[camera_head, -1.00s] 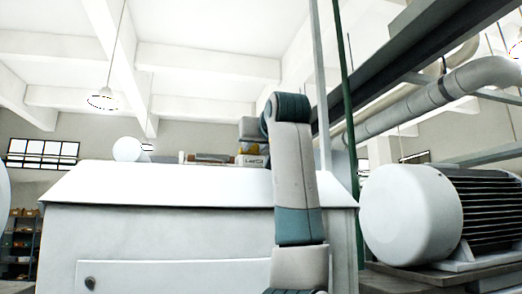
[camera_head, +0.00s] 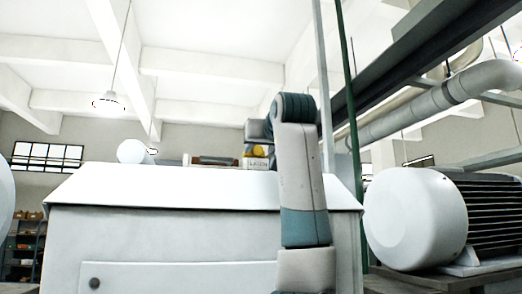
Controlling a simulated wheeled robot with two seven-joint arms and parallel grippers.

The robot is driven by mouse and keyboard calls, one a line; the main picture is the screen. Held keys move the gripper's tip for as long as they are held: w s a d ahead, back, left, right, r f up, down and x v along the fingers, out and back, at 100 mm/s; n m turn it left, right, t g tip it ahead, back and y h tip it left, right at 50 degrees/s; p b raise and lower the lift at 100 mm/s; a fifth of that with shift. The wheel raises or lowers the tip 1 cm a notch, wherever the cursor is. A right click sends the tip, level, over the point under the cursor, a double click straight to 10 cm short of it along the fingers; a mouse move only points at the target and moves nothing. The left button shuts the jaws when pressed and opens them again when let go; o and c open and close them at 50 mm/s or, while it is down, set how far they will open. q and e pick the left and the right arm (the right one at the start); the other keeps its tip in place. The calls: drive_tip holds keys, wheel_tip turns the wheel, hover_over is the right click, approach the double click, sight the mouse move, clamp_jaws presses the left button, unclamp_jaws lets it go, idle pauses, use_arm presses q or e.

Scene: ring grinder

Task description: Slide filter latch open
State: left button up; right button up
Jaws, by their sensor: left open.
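A large grey-white machine housing (camera_head: 160,240) with a sloping top fills the lower middle. Its front has a panel (camera_head: 190,276) with a small round dark knob (camera_head: 94,283) at the left. I cannot make out a filter latch for certain. My left arm rises in front of the housing's right part and bends away at a teal joint. My left gripper (camera_head: 258,131) shows only as a small grey part beyond that joint, above the housing top; its fingertips are not clear. It is open, and I see nothing held. My right gripper is not in view.
A small labelled box (camera_head: 256,163) with a yellow part (camera_head: 259,150) sits behind the housing top, close below the gripper. A white ribbed motor (camera_head: 415,215) stands at the right. A green pole (camera_head: 350,110) and pipes (camera_head: 440,100) rise behind. Shelves (camera_head: 25,245) stand far left.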

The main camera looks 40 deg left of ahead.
use_arm(q)
drive_tip(key=b+v, duration=0.7)
drive_tip(key=v, duration=0.9)
drive_tip(key=shift+s+d+b, duration=0.15)
drive_tip(key=shift+d+b, duration=0.2)
drive_tip(key=shift+d, duration=0.1)
